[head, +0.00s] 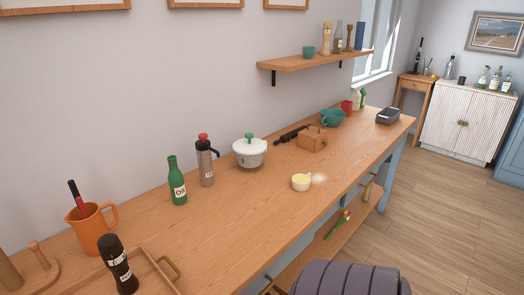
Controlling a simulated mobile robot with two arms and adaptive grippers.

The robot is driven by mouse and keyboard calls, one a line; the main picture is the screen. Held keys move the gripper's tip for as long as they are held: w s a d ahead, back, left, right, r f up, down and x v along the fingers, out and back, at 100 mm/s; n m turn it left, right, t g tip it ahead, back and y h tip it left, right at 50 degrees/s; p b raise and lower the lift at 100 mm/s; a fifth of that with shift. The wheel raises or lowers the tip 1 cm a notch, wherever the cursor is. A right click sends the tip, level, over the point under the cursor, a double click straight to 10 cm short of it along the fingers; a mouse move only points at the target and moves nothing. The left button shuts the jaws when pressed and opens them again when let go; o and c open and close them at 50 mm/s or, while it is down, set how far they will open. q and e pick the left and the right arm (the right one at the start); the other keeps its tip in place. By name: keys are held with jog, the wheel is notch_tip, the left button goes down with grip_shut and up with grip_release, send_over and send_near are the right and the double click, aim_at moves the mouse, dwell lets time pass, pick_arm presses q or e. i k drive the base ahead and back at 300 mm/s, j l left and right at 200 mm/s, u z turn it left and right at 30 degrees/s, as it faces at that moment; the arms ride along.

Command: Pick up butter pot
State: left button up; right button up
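A small pale pot with yellow contents (301,183), which looks like the butter pot, stands upright near the front edge of the wooden counter (225,225). A larger white lidded pot with a green knob (249,152) stands further back to the left. Neither of my grippers is in view.
A green oil bottle (177,182), a grey flask (206,163) and an orange mug (93,229) stand to the left. A wooden box (312,140) and a teal bowl (333,118) stand behind the small pot. Counter left of the small pot is clear.

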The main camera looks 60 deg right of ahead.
aim_at(300, 182)
jog(key=z, duration=2.35)
jog(key=k+l, duration=0.1)
jog(key=l, duration=0.25)
jog(key=k+l, duration=0.15)
jog(key=l, duration=0.25)
jog(key=j+z, duration=0.05)
